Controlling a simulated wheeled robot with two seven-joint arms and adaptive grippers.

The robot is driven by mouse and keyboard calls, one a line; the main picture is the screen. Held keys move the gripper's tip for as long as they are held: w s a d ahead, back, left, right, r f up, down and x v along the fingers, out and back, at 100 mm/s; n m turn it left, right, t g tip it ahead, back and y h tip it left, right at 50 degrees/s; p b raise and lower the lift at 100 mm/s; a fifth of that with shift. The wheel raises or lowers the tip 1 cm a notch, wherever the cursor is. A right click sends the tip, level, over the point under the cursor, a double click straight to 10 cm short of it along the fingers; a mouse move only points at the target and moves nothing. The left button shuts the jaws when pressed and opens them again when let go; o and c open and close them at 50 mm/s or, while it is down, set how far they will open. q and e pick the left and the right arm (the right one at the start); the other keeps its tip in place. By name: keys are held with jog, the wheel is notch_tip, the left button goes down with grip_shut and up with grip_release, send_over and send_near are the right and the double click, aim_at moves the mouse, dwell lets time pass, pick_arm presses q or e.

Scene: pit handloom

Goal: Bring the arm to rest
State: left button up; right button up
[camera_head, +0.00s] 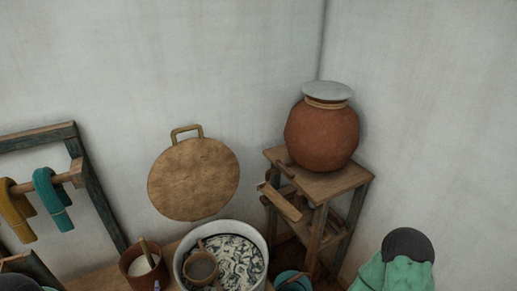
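Neither of my grippers is in view, so I cannot see their fingers or anything in them. A mint-green shape with a dark round cap at the lower right looks like part of my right arm. A dark rounded shape at the bottom left edge may be part of my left arm, but too little of it shows to be sure.
A clay pot (321,137) with a grey lid stands on a wooden stand (339,184) in the corner. A round wooden lid (193,179) leans on the wall behind a white-rimmed basin (181,260) and a brown pot (128,265). A rack (97,198) holds cloths at left.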

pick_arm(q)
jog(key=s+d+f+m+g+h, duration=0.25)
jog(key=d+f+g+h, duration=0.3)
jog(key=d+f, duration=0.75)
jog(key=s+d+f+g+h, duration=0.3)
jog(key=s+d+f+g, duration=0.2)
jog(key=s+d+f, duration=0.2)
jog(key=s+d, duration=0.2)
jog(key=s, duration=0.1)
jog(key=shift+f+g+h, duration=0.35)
